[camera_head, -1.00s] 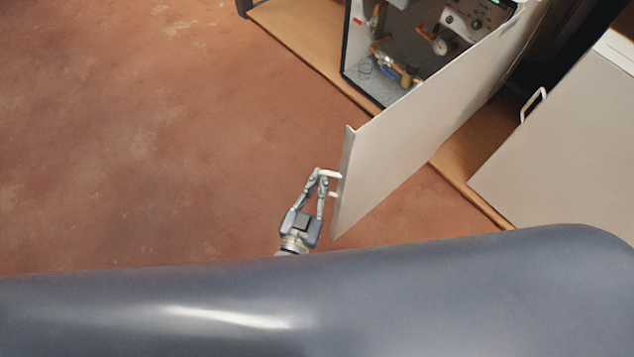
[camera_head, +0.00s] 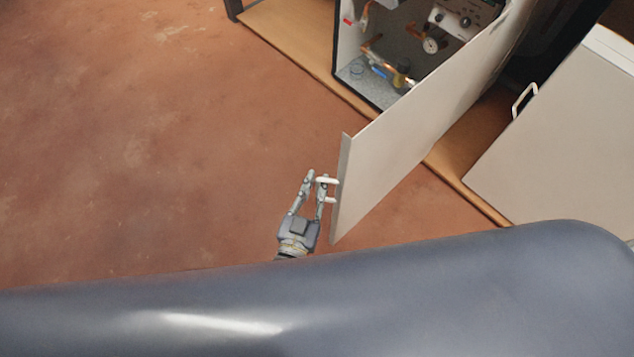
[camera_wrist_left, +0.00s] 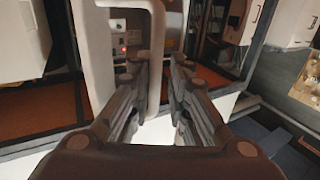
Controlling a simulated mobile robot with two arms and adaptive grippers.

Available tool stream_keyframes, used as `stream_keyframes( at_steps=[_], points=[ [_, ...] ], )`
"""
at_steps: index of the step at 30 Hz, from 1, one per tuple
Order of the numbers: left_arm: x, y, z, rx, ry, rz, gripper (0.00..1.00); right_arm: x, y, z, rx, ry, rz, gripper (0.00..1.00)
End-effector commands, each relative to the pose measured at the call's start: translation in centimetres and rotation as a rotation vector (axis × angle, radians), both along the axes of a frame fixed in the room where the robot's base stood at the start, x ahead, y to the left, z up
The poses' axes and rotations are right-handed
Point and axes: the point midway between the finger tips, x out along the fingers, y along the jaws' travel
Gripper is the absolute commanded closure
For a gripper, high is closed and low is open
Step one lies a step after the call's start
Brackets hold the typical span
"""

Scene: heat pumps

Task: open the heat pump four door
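The heat pump door (camera_head: 415,130) stands swung out from its cabinet (camera_head: 345,55), with pipes and a gauge showing inside. Its white handle (camera_head: 332,199) is on the outer face near the free edge. My left gripper (camera_head: 316,177) is at this handle, its fingers apart. In the left wrist view, a pale bar of the handle (camera_wrist_left: 156,60) stands between the two spread fingers (camera_wrist_left: 158,75); whether either finger touches it I cannot tell. My right gripper is not in view.
A second pale cabinet (camera_head: 560,130) with a shut front and a white handle (camera_head: 524,98) stands at the right. A wooden base (camera_head: 300,45) runs under the units. The reddish floor (camera_head: 150,140) at the left is clear.

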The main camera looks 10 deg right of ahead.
Motion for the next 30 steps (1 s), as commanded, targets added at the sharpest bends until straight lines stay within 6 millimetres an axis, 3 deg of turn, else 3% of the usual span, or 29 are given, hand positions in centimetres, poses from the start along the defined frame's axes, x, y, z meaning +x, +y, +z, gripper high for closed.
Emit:
stream_keyframes(
  at_steps=[12, 18, 30],
  points=[
    [-7.2, 3.3, -0.2, 0.002, 0.005, -0.002, 0.83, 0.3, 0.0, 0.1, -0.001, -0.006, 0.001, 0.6],
    [-9.8, 4.5, -0.1, 0.001, 0.002, -0.001, 0.83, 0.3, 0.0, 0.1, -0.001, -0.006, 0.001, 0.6],
    [-10.6, 4.9, 0.0, 0.0, 0.0, -0.001, 0.83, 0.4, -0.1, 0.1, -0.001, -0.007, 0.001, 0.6]
  ],
)
